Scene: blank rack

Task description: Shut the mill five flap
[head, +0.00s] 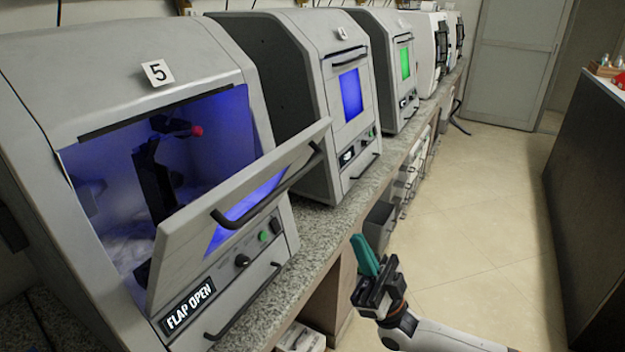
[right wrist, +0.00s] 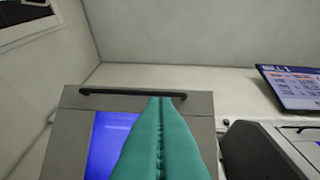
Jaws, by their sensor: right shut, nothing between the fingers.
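Mill five (head: 50,60) is the grey machine at the left of the head view, with a "5" label on its top. Its flap (head: 185,240) stands open, tilted outward, and the display below reads "FLAP OPEN". In the right wrist view the teal fingers (right wrist: 160,145) overlap a grey panel with a blue window and top handle.
More mills, including one with a blue window (head: 350,95) and one with a green window (head: 404,62), stand along the speckled counter (head: 325,215). The floor (head: 480,200) to the right is clear, up to a dark-sided counter (head: 595,200). A screen (right wrist: 292,88) shows at the wrist view's right.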

